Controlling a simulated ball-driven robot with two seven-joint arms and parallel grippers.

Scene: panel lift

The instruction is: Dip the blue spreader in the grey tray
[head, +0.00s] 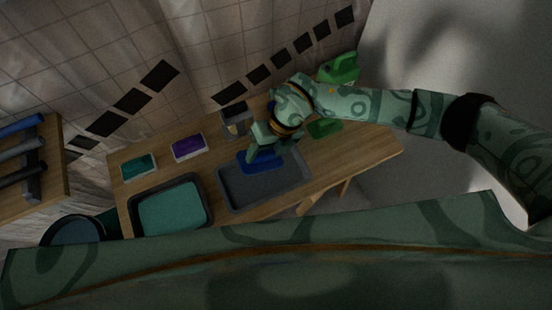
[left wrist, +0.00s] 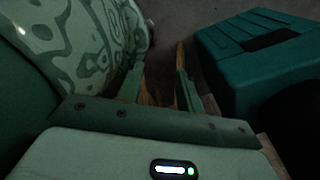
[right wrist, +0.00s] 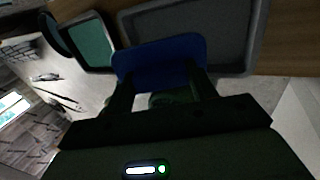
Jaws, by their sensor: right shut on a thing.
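The blue spreader (head: 260,163) is held by my right gripper (head: 272,138) over the grey tray (head: 289,182) on the wooden table. In the right wrist view the blue spreader (right wrist: 160,62) spreads wide beyond the fingers of my right gripper (right wrist: 160,92), with the grey tray (right wrist: 232,28) behind it. The spreader overlaps the tray's far left part; I cannot tell whether it touches the tray floor. My left gripper (left wrist: 160,90) shows only in the left wrist view, its fingers apart with nothing between them.
A tray with teal contents (head: 172,207) stands left of the grey tray. Teal (head: 139,166) and purple (head: 189,148) pads, a grey container (head: 235,117), a flat green pad (head: 325,128) and a green object (head: 340,69) are around. The table's right end is clear.

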